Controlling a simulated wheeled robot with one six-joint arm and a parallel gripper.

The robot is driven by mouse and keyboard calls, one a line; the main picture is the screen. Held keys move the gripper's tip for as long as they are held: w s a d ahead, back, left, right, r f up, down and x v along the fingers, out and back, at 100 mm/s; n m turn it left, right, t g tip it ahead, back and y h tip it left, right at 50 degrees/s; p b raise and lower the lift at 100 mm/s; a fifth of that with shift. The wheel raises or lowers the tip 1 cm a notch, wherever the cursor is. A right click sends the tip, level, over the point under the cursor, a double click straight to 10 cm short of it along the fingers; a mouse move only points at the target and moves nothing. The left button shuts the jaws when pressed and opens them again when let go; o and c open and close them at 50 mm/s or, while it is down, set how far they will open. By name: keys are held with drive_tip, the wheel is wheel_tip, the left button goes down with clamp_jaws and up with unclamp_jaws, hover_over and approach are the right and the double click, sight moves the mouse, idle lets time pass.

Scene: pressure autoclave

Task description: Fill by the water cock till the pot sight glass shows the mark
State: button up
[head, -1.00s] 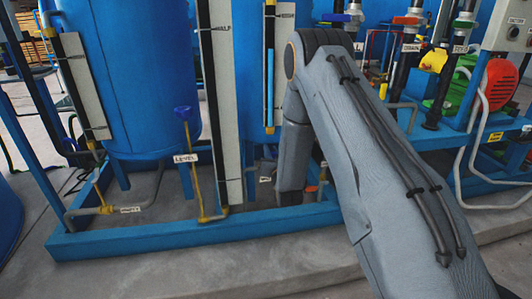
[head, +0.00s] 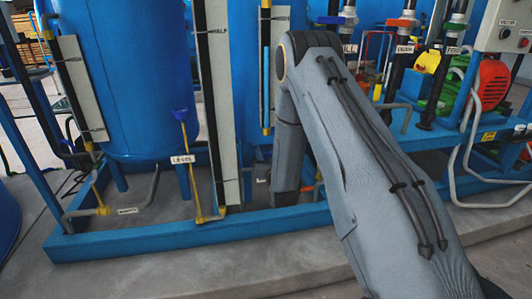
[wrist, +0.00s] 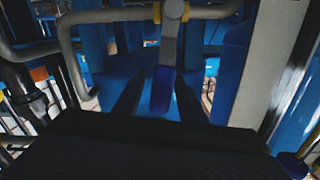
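In the wrist view, a valve lever with a blue grip (wrist: 163,90) hangs from a grey pipe fitting with yellow parts. My gripper (wrist: 158,103) is open, with one dark finger on each side of the grip; contact cannot be told. No label on this lever is readable, so I cannot tell whether it is the water cock. In the head view my arm hides the gripper. A sight glass (head: 266,75) with a blue column stands left of my arm. A taller gauge board with a HALF mark (head: 217,100) stands further left. I cannot tell which glass is the pot's.
The blue skid frame (head: 130,240) runs low across the floor. Labelled valves, a red-and-green pump (head: 492,85) and a switch box (head: 505,28) crowd the right.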

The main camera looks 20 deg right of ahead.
sight(268, 158)
drive_tip(key=s, duration=0.5)
drive_tip(key=s+p, duration=0.1)
drive_tip(key=s, duration=0.1)
drive_tip(key=shift+s+a, duration=0.15)
drive_tip(key=shift+a, duration=0.15)
idle(7.0)
